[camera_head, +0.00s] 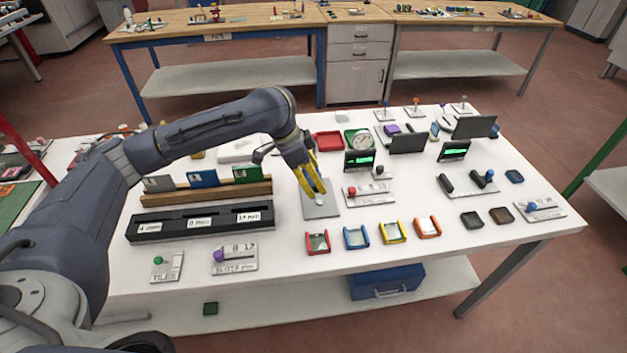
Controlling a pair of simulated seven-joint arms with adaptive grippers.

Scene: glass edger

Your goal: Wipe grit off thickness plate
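A flat grey plate (314,212), which looks like the thickness plate, lies on the white table in the middle of the view. My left arm reaches in from the left, and my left gripper (320,191) points down over this plate with its yellow fingers. A small pale thing (320,201) shows right at the fingertips, on or just above the plate. Whether the fingers hold it or only touch it is too small to tell. Grit cannot be made out on the plate. My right gripper is not in view.
A black slotted rack (200,235) and a wooden rack (160,199) with coloured cards stand left of the plate. A red-knobbed block (372,194) and a green display (360,160) stand to its right. Several small coloured trays (357,246) line the front.

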